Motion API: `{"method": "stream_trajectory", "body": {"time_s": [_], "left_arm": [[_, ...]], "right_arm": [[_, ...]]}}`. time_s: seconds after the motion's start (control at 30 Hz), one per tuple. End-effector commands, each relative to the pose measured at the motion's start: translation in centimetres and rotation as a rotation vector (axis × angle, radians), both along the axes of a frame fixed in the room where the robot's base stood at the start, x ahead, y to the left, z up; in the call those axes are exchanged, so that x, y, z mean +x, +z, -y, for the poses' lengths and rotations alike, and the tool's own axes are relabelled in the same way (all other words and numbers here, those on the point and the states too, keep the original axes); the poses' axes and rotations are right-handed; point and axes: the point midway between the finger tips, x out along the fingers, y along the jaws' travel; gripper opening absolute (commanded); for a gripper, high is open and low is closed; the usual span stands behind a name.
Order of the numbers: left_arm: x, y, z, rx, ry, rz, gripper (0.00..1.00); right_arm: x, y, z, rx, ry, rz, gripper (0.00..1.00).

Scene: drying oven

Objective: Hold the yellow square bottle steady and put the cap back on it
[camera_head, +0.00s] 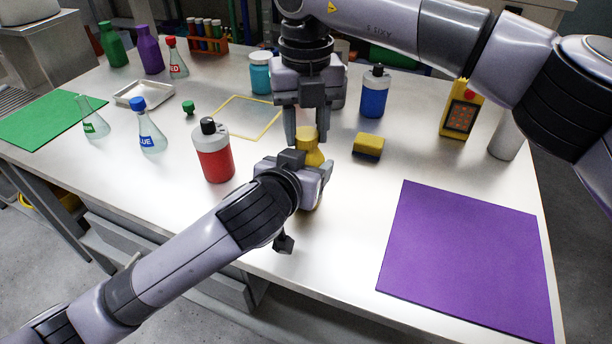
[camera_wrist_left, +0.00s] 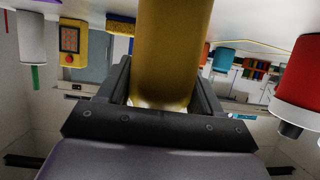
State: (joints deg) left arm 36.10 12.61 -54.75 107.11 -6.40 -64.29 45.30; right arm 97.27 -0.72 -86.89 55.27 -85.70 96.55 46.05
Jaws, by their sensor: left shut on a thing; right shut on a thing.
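The yellow square bottle (camera_head: 312,158) stands near the table's front edge in the head view, its lower part mostly hidden by my left gripper. My left gripper (camera_head: 308,170) is shut around its body. In the left wrist view the bottle (camera_wrist_left: 175,45) fills the space between the fingers of that gripper (camera_wrist_left: 165,90). My right gripper (camera_head: 306,138) points straight down above the bottle and is shut on a yellow cap (camera_head: 307,132) at the bottle's top. I cannot tell whether the cap is seated on the neck or just above it.
A red bottle (camera_head: 214,158) stands to the left. A purple mat (camera_head: 468,258) covers the front right. A blue-capped flask (camera_head: 149,135) stands farther left.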

Motion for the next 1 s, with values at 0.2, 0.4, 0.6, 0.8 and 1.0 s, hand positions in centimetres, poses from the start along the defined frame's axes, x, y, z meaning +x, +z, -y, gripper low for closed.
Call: {"method": "stream_trajectory", "body": {"time_s": [0.2, 0.4, 0.6, 0.8, 1.0], "left_arm": [[0.0, 0.0, 0.0, 0.001, 0.001, -0.001, 0.00], [0.0, 0.0, 0.0, 0.001, 0.001, -0.001, 0.00], [0.0, 0.0, 0.0, 0.001, 0.001, -0.001, 0.00], [0.0, 0.0, 0.0, 0.001, 0.001, -0.001, 0.00], [0.0, 0.0, 0.0, 0.000, 0.000, -0.001, 0.00]], "right_arm": [[0.0, 0.0, 0.0, 0.000, -0.069, 0.000, 0.04], [0.0, 0.0, 0.0, 0.000, -0.068, 0.000, 0.66], [0.0, 0.1, 0.0, 0.000, -0.067, 0.000, 0.66], [0.0, 2.0, 0.0, 0.000, -0.068, 0.003, 0.66], [0.0, 4.4, 0.0, 0.000, -0.066, 0.001, 0.66]]}}
